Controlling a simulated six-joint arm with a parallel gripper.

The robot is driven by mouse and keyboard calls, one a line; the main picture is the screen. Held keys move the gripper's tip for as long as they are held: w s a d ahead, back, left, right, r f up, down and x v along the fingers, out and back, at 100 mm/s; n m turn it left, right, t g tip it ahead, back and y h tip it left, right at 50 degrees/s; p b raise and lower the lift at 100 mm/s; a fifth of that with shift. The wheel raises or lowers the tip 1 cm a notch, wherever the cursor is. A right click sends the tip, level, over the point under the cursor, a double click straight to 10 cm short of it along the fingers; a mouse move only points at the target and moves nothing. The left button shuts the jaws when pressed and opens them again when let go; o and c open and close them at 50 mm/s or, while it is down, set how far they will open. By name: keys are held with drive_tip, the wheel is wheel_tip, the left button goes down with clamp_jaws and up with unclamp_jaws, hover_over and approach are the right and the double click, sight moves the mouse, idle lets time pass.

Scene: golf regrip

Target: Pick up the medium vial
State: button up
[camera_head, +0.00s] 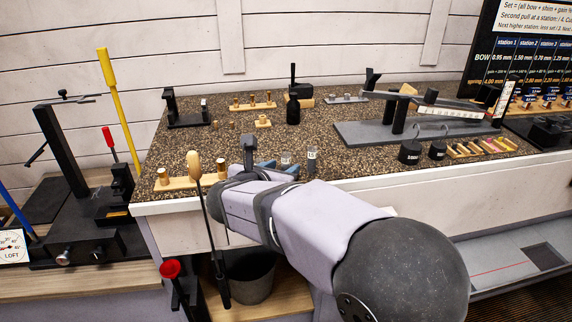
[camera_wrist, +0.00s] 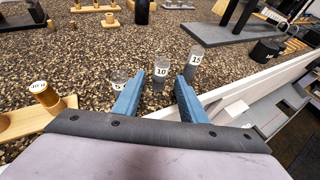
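Three clear vials stand upright on the speckled counter. The medium vial, labelled 10 (camera_wrist: 160,78), shows between the tips of my blue fingers in the wrist view. My gripper (camera_wrist: 159,84) is open, with the left finger between the 5 and 10 vials in the picture and the right finger between the 10 and 15 vials. I cannot tell whether the fingers touch it. The small vial, labelled 5 (camera_wrist: 118,84), is partly hidden by the left finger. The tall vial, labelled 15 (camera_wrist: 195,60), stands to the right; it also shows in the head view (camera_head: 312,159).
A wooden block with brass weights (camera_wrist: 40,106) lies to the left. A grey plate with a black stand (camera_wrist: 237,28) is behind and right, near black round weights (camera_head: 410,152). The counter's white front edge (camera_wrist: 270,85) runs close on the right.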

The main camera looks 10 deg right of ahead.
sight(284, 160)
drive_tip(key=shift+x, duration=1.9)
drive_tip(key=shift+a, duration=0.1)
clamp_jaws()
drive_tip(key=shift+r, duration=0.15)
drive_tip(key=shift+r, duration=0.8)
wheel_tip(284, 160, up, 2)
drive_tip(key=shift+s+r+p, duration=0.1)
drive_tip(key=shift+p, duration=0.25)
drive_tip(key=s+a+b, duration=0.1)
drive_tip(key=s+a, duration=0.3)
drive_tip(key=s, duration=0.3)
drive_tip(key=s+a+b, duration=0.2)
drive_tip(key=s+a, duration=0.3)
drive_tip(key=s, duration=0.3)
drive_tip(key=shift+s+f, duration=0.25)
